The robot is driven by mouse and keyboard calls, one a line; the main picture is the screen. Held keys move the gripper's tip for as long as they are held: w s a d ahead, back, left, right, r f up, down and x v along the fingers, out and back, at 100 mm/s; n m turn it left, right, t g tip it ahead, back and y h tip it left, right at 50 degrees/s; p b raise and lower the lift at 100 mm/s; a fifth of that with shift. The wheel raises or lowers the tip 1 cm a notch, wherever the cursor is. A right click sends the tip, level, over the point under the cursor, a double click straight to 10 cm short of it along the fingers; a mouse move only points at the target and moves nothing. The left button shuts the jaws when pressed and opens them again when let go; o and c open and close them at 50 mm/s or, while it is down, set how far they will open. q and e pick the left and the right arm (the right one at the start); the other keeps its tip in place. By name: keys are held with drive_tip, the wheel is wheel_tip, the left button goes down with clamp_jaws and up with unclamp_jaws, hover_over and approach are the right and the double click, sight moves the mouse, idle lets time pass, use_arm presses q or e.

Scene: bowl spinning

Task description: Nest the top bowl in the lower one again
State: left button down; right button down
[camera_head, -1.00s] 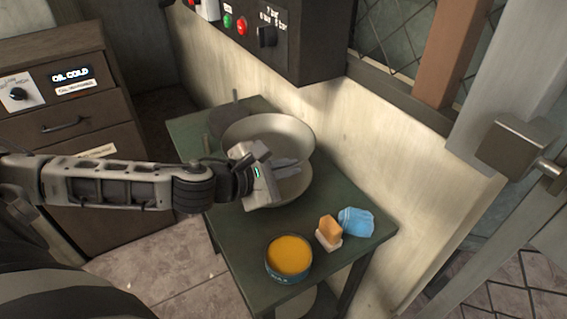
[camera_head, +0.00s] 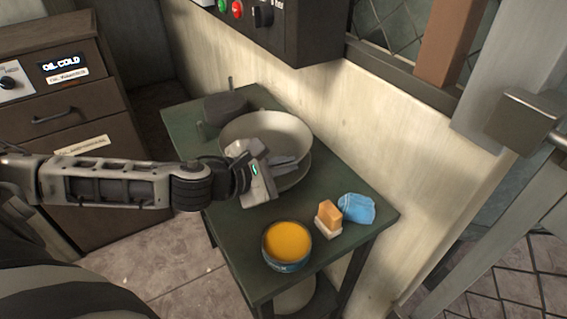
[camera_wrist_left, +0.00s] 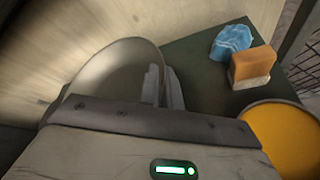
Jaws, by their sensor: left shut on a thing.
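The top bowl (camera_head: 262,128), pale and wide, is tilted over the lower bowl (camera_head: 298,178) on the green table. The lower bowl shows only as a rim strip below and to the right, mostly hidden by the top bowl and my gripper. My left gripper (camera_head: 284,166) is shut on the top bowl's near rim. In the left wrist view the fingers (camera_wrist_left: 162,88) grip the edge of the top bowl (camera_wrist_left: 115,75). Whether the two bowls touch is hidden. My right gripper is in neither view.
On the table (camera_head: 240,238) stand an open tin with orange contents (camera_head: 288,241), an orange-and-white block (camera_head: 328,218) and a crumpled blue thing (camera_head: 357,208), all nearer than the bowls. A dark object (camera_head: 226,106) stands behind. The wall is close on the right.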

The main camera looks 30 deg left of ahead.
use_arm(q)
drive_tip(key=shift+f+b, duration=0.55)
drive_tip(key=shift+f, duration=0.35)
drive_tip(key=c, duration=1.5)
unclamp_jaws()
drive_tip(key=shift+s, duration=0.15)
drive_tip(key=shift+b+v, duration=0.3)
drive_tip(key=shift+v, duration=2.05)
drive_tip(key=p+v, duration=0.4)
drive_tip(key=v, duration=0.1)
